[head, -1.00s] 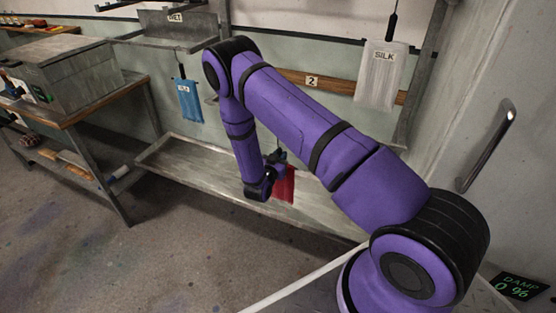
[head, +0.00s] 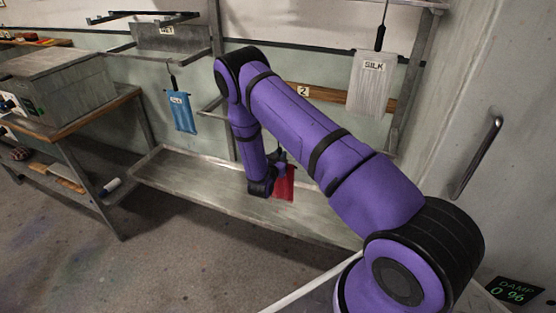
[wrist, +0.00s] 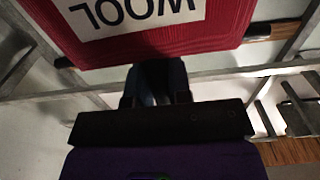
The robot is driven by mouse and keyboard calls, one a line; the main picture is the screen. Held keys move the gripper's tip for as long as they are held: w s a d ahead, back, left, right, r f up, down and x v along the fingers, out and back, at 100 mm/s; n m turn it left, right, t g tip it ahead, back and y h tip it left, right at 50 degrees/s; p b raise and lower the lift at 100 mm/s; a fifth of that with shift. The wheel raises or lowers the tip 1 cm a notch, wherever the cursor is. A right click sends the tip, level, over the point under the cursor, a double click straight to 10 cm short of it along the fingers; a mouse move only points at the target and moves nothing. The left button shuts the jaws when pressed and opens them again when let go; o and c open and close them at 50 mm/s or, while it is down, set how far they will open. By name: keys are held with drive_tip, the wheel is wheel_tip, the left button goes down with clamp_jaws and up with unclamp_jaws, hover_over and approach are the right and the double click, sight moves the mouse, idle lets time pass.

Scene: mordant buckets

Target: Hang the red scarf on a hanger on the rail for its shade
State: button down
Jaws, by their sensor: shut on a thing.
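The red scarf (head: 284,184) hangs below a small dark hanger (head: 281,157), beside the end of my arm in the head view. In the wrist view the red scarf (wrist: 225,22) fills the top, with an upside-down WOOL label. Dark bar ends show at both its sides. My gripper (wrist: 155,82) is shut at the scarf's near edge, seemingly on its hanger; the exact contact is hidden. In the head view my gripper (head: 274,172) is partly hidden by my wrist. Metal rails (head: 148,17) stand out at the upper left.
A blue scarf (head: 182,113) hangs at left and a white SILK scarf (head: 367,88) at right. A long grey trough (head: 205,178) lies below. A bench with a grey box (head: 60,82) stands left. A wall with a handle (head: 478,158) closes the right. Floor at lower left is clear.

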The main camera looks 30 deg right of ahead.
drive_tip(key=w+d+f, duration=0.2)
drive_tip(key=w+d, duration=0.2)
drive_tip(key=d, duration=0.1)
idle(0.9)
drive_tip(key=c, duration=1)
unclamp_jaws()
